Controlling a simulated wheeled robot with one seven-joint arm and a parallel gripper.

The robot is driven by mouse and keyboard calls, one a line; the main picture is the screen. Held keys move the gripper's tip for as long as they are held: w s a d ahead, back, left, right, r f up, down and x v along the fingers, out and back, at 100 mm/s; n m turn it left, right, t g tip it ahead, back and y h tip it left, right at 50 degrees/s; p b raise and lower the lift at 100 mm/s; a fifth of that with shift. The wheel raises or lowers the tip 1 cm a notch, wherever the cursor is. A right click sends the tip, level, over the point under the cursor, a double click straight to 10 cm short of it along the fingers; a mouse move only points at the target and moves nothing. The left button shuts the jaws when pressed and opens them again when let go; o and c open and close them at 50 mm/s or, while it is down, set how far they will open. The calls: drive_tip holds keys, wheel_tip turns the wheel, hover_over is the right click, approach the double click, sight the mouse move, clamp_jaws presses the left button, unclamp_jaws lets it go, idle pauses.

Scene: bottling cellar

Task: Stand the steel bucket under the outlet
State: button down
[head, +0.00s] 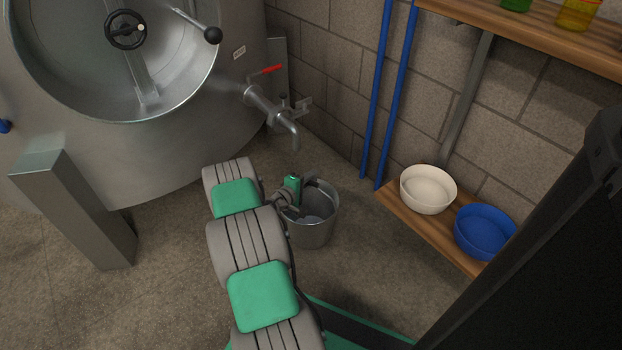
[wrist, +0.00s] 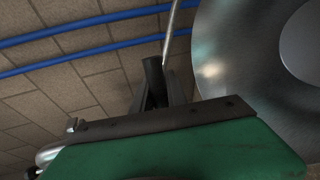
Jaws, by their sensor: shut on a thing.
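The steel bucket (head: 314,233) is upright at the middle of the head view, with its open mouth up. Its inside shows at the right of the wrist view (wrist: 222,70). The outlet (head: 290,128) is a bent steel spout on the tank, above and slightly left of the bucket in the head picture. My gripper (wrist: 156,88) is shut on the bucket's handle, at a dark grip with a thin rod running up from it. In the head view, my arm hides the bucket's left side. I cannot tell whether the bucket's base touches the floor.
The large steel tank (head: 185,160) fills the left, with a grey leg (head: 75,205). Two blue pipes (head: 389,100) run down the block wall. A low wooden shelf (head: 437,232) at right holds a white bowl (head: 428,190) and a blue bowl (head: 485,232).

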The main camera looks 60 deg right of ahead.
drive_tip(key=c, duration=1.2)
unclamp_jaws()
drive_tip(key=shift+c, duration=0.2)
